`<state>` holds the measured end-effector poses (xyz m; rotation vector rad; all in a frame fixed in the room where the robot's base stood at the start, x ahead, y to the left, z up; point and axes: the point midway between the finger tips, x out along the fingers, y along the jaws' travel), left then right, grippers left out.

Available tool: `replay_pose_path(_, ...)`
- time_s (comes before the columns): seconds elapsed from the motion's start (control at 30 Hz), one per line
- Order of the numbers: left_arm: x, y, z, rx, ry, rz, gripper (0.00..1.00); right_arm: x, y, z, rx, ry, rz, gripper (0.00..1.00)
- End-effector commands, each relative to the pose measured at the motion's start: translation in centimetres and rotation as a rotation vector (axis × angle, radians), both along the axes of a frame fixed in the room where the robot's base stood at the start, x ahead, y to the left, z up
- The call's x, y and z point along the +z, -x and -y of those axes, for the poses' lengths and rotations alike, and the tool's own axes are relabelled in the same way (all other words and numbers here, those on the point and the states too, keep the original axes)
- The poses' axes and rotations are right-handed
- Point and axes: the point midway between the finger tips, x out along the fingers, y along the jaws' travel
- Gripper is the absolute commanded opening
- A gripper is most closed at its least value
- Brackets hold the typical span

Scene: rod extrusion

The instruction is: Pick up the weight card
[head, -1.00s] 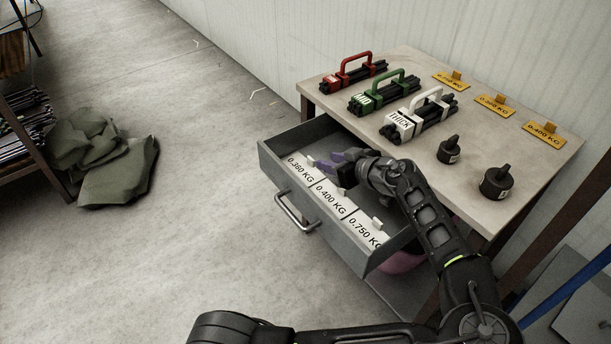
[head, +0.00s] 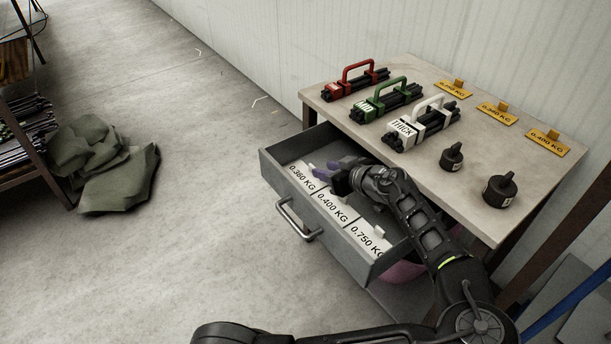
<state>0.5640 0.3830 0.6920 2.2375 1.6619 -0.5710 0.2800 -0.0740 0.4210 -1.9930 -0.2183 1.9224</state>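Three white weight cards lie in a row in the open grey drawer (head: 283,192): 0.360 KG (head: 301,179), 0.400 KG (head: 335,208) and 0.750 KG (head: 367,236). Each has a small raised tab. My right gripper is not in view.
The wooden table (head: 428,165) holds red (head: 357,82), green (head: 385,100) and white (head: 422,124) handled rod bundles. Two black weights (head: 500,190) and three yellow weight cards (head: 547,142) are on its right side. Green cloth (head: 105,165) lies on the floor at left.

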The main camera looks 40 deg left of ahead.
Motion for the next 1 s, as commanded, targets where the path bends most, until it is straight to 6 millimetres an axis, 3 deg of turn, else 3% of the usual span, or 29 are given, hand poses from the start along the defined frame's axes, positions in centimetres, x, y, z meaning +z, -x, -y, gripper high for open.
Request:
replay_pose_path(0.43,-2.4,-1.0,-4.2,0.002,0.001,0.0,0.33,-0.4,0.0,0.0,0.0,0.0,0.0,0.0)
replay_pose_path(1.0,-2.5,-1.1,-4.4,0.001,0.0,0.0,0.33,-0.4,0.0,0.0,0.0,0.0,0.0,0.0)
